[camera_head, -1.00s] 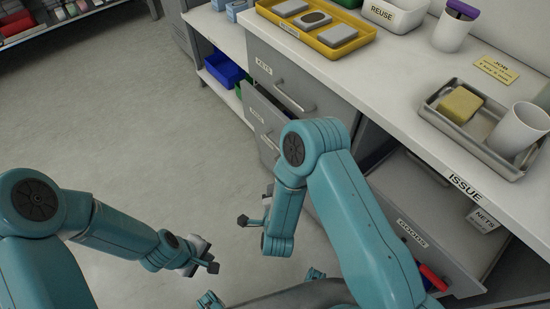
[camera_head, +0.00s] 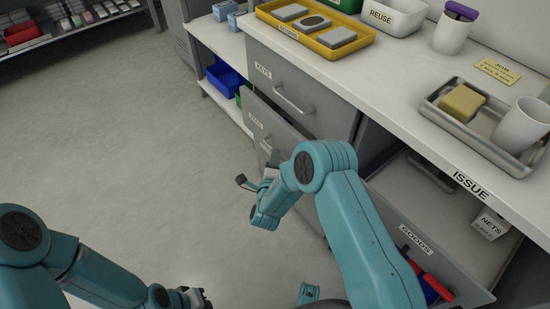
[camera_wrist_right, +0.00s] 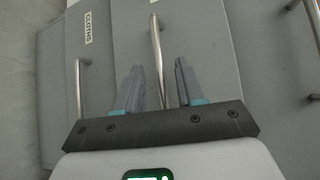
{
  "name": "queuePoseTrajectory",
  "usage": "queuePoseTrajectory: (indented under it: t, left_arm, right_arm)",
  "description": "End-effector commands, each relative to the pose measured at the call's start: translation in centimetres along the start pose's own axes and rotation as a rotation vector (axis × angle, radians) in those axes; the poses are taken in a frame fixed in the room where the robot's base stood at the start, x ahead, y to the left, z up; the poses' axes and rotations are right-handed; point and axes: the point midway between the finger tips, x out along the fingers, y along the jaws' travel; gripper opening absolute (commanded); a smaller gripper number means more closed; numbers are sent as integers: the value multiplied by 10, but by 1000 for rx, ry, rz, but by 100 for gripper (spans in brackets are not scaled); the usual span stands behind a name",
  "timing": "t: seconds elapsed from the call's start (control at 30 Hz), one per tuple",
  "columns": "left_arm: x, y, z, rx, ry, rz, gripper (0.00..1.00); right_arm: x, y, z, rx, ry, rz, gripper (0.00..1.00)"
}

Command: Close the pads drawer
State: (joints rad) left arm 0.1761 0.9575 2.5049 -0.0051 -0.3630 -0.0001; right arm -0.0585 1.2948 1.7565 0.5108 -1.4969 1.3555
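The pads drawer (camera_head: 254,107) is under the keys drawer (camera_head: 284,82) in the head view. It stands partly pulled out, with a dark gap behind its front's top edge. Its handle is partly hidden by my right arm. My right gripper (camera_head: 256,181) is in front of this drawer, fingers apart and empty. In the right wrist view, a vertical bar handle (camera_wrist_right: 157,45) appears between the open fingers; I cannot tell whether they touch it. My left gripper (camera_head: 194,298) is at the bottom edge, partly cut off, with its opening unclear.
The goods drawer (camera_head: 415,240) is pulled out to the right, holding red and blue items. A drawer labelled cloths (camera_wrist_right: 70,60) shows in the wrist view. The countertop (camera_head: 400,105) above carries a yellow tray (camera_head: 263,13) and a metal tray (camera_head: 430,107). Floor at left is clear.

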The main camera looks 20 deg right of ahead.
Motion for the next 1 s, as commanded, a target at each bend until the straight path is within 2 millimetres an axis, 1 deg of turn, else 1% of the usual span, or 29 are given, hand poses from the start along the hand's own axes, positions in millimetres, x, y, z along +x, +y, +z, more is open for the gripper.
queuePoseTrajectory:
  t: [0.03,0.1,0.2,0.5,0.53,0.57,0.6,0.63,0.67,0.87,1.0]
  left_arm:
    - [4,-1,0,0,0,0,0]
    - [5,-2,0,0,0,0,0]
    - [6,-2,0,0,0,0,0]
    - [6,-2,0,-1,0,0,0]
    - [6,-2,0,-1,0,0,0]
    - [6,-2,0,-1,0,0,0]
    - [6,-2,0,-1,0,0,0]
    - [6,-2,0,-1,0,0,0]
    - [6,-2,0,-1,0,0,0]
    - [7,-3,0,-1,0,0,0]
    - [15,-5,0,0,0,0,0]
  right_arm:
    - [8,2,-1,1,1,-2,38]
    - [16,2,0,0,0,-1,38]
    - [22,1,0,0,-1,1,38]
    - [24,0,0,-1,-2,1,38]
    - [24,0,0,-1,-2,1,35]
    - [24,0,0,-1,-2,1,25]
    - [24,0,0,-1,-2,1,12]
    - [24,0,0,-1,-2,1,2]
    - [24,0,0,-1,-2,1,0]
    - [26,1,-2,0,-1,1,0]
    - [39,-2,-14,1,1,-1,0]
